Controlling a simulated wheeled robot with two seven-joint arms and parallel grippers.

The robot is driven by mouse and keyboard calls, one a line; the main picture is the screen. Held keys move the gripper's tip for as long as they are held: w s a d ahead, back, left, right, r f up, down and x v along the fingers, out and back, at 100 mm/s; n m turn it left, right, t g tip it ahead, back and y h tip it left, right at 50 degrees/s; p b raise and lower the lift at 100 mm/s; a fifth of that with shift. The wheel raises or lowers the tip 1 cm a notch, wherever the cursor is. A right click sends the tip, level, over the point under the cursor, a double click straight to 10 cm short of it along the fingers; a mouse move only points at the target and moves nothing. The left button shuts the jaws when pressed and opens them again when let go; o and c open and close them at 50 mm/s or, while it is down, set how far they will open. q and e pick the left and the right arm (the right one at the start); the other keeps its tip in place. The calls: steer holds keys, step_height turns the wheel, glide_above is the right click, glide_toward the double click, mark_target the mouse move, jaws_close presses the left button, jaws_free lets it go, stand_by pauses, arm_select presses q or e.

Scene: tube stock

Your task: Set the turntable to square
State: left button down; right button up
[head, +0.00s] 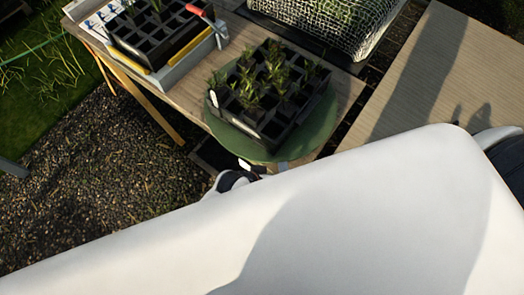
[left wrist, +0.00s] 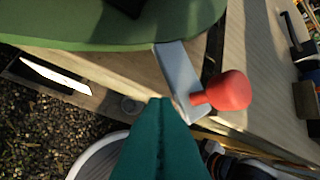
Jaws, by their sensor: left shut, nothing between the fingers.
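The round green turntable (head: 318,125) lies on the wooden bench and bears a black cell tray of seedlings (head: 285,128). The tray sits askew to the bench edges. In the left wrist view the turntable's green rim (left wrist: 100,38) fills the top left. A grey lever (left wrist: 178,75) sticks out from under the rim and ends in a red knob (left wrist: 228,92). My left gripper (left wrist: 162,102) has teal fingers, shut and empty, with the tips just left of the lever's outer end. I cannot tell whether they touch it. In the head view my white arm hides the gripper and knob. My right gripper is not in view.
A second black tray (head: 165,38) stands in a grey box at the back left, with a red-handled tool (head: 199,12) by it. A net-covered planter (head: 325,25) stands behind. A white strip (left wrist: 55,77) lies below the rim. Gravel (head: 95,185) lies left of the bench.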

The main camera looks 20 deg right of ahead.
arm_select(q)
steer(key=shift+s+d, duration=0.3)
steer(key=shift+d, duration=0.15)
steer(key=shift+d+r, duration=0.1)
steer(key=shift+d, duration=0.05)
stand_by(0.3)
